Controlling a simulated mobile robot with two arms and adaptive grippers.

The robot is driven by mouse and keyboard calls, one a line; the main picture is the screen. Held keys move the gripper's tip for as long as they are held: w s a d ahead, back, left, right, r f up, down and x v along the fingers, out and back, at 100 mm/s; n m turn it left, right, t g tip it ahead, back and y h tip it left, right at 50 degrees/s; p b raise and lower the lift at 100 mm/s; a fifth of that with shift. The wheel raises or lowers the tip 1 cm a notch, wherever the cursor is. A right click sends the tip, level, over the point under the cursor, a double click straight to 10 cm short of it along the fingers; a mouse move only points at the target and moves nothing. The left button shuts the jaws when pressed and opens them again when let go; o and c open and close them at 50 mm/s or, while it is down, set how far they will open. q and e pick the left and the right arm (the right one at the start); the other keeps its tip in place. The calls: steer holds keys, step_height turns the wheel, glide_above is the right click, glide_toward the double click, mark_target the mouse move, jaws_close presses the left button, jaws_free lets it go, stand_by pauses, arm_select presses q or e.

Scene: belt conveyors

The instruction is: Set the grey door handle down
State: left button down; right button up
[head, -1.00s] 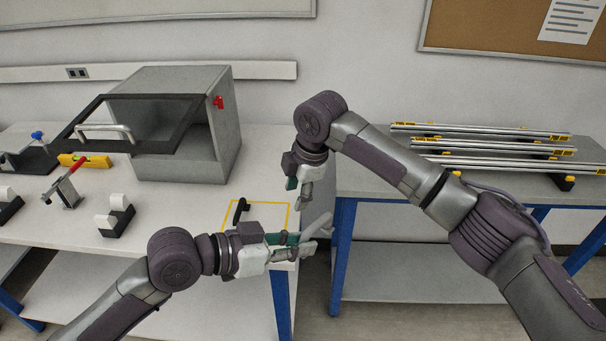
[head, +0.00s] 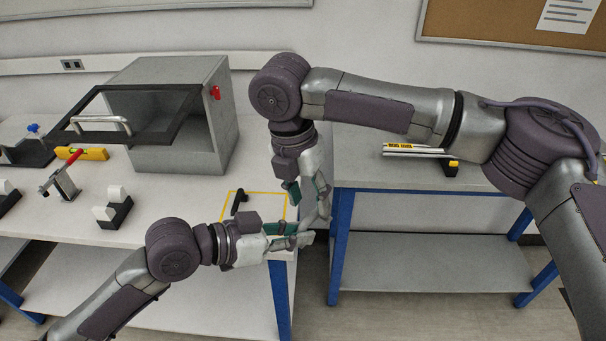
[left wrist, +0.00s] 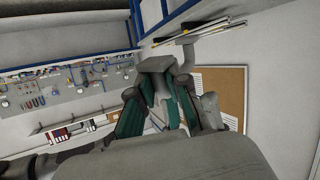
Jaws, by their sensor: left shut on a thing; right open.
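My left gripper (head: 286,236) is shut on the grey door handle (head: 306,238), held near the front right corner of the white table. Only a short pale part of the handle shows beyond the fingers. My right gripper (head: 309,203) is open and points down just above and beside the left fingertips. The two grippers overlap in the head view, and I cannot tell whether the right one touches the handle. A yellow outlined square (head: 224,208) is marked on the table behind my left gripper. The left wrist view shows green-padded fingers (left wrist: 160,108) close up; the handle is unclear there.
A black upright piece (head: 239,202) stands in the outlined square. A grey box (head: 215,130) with a dark-framed door (head: 170,135) is behind it. A white-and-black holder (head: 113,210), a clamp (head: 62,183) and a yellow level (head: 92,154) are left. Rails (head: 415,149) lie on the right table.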

mark_target(311, 216)
steer(key=shift+d+f, duration=0.2)
steer(key=shift+f, duration=1.05)
steer(key=shift+d+f, duration=0.2)
steer(key=shift+f, duration=1.05)
jaws_close()
arm_select(q)
steer(key=c, duration=1.2)
jaws_free()
steer(key=shift+s+d, duration=0.1)
arm_select(e)
steer(key=shift+a, duration=0.15)
arm_select(q)
steer(key=shift+o, duration=0.7)
